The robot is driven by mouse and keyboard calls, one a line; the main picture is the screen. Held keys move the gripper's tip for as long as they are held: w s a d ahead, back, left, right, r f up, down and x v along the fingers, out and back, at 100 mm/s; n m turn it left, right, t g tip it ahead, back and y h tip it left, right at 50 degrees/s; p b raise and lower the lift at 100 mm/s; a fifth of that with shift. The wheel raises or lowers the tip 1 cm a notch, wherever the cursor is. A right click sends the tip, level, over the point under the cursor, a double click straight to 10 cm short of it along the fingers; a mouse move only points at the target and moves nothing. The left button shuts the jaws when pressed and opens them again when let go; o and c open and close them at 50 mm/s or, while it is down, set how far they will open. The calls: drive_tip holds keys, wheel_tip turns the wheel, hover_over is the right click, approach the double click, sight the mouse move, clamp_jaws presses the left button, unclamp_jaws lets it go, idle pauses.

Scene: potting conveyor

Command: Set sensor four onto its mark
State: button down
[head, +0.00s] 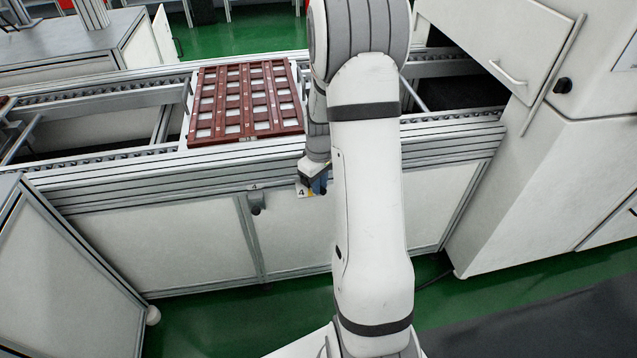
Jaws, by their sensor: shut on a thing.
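My gripper (317,187) is at the front side of the conveyor, just left of my white arm. It is shut on a small dark and blue thing with a bit of yellow beside it, which I take to be sensor four; my gripper hides most of it. A white plate marked "4" (302,193) shows right at the gripper's left side. I cannot tell whether the held thing touches this plate. Further left, a small grey box-shaped holder (257,203) sits on the conveyor front, under a small label "4" (254,187).
A reddish-brown slotted tray (205,107) lies on the conveyor (110,165) behind and left of the gripper. A white cabinet (560,150) stands at the right, and a panelled unit (60,280) at the front left. Green floor (230,325) is open in front of the conveyor.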

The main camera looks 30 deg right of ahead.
drive_tip(key=shift+a+m, duration=0.15)
drive_tip(key=shift+m, duration=0.15)
drive_tip(key=m, duration=0.1)
drive_tip(key=a+m, duration=0.1)
drive_tip(key=shift+s+m, duration=0.15)
drive_tip(key=shift+m, duration=0.15)
drive_tip(key=shift+a+m, duration=0.35)
drive_tip(key=shift+m, duration=0.6)
drive_tip(key=shift+a+m, duration=0.35)
drive_tip(key=shift+m, duration=0.6)
drive_tip(key=c, duration=1.4)
unclamp_jaws()
wheel_tip(320, 180, up, 8)
drive_tip(key=shift+p, duration=0.45)
